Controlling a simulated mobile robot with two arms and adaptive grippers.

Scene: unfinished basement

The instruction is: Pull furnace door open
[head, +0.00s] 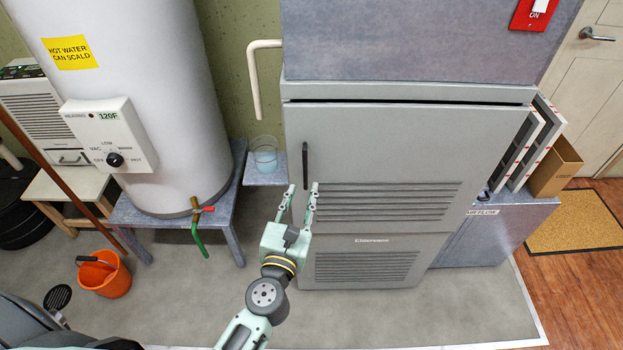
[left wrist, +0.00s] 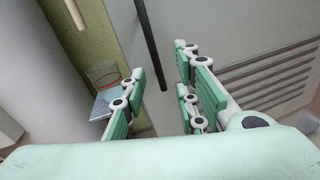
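The furnace door (head: 400,145) is a grey panel with louvres in its lower part, and it looks shut. Its black vertical handle (head: 305,165) is near the door's left edge; in the left wrist view the handle (left wrist: 152,45) shows between and beyond my fingers. My left gripper (head: 300,190) is open and empty, with its fingertips just below the handle in the head view. In the left wrist view the gripper (left wrist: 155,90) has its fingers spread, one on each side of the handle's lower end, apart from it. My right gripper is not in view.
A white water heater (head: 150,110) stands on a grey stand at the left. A glass of water (head: 265,152) sits on a small shelf beside the furnace. An orange bucket (head: 104,275) is on the floor. The grey floor (head: 400,320) before the furnace is clear.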

